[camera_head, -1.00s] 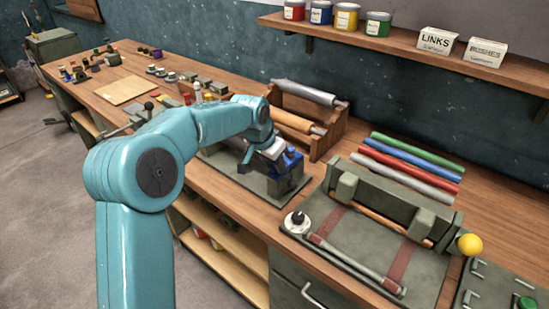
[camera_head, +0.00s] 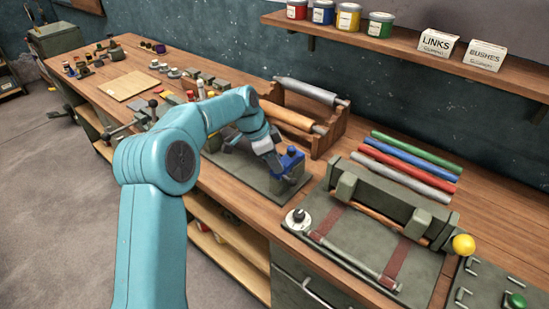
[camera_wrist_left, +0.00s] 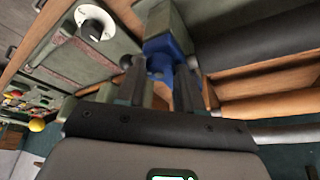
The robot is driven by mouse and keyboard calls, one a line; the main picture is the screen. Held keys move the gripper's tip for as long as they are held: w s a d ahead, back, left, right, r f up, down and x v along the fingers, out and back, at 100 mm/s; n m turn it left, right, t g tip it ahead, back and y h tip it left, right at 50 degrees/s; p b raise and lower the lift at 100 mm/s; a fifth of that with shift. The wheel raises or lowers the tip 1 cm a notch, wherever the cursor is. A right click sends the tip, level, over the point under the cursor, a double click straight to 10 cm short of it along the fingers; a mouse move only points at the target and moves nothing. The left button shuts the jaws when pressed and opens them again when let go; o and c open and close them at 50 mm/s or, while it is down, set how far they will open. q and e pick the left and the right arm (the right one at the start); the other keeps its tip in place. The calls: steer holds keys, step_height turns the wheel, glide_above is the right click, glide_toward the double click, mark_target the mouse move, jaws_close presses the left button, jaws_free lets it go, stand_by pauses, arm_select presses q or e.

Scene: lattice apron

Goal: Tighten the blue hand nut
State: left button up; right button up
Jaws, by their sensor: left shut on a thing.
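The blue hand nut (camera_head: 291,155) sits on a grey-green block (camera_head: 290,176) on a dark plate on the bench. In the left wrist view the blue nut (camera_wrist_left: 160,46) lies between and beyond the two dark fingers, in front of a grey-green block (camera_wrist_left: 163,17). My left gripper (camera_head: 279,164) reaches the nut from the left, its fingers against it. In the left wrist view my left gripper (camera_wrist_left: 160,75) is shut on the blue part, which the fingers partly hide. My right gripper is in neither view.
A wooden rack with rollers (camera_head: 318,118) stands close behind the nut. A grey-green mat (camera_head: 340,235) with a lever and a yellow-knobbed fixture lies to the right. Coloured rods (camera_head: 410,165) lie behind that fixture. A shelf (camera_head: 400,55) with tins hangs above.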

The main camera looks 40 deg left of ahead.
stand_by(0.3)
arm_select(q)
steer(key=o, duration=1)
steer(key=shift+o, duration=0.2)
steer(key=v, duration=1.6)
steer(key=shift+r+p, duration=0.2)
steer(key=shift+p, duration=0.1)
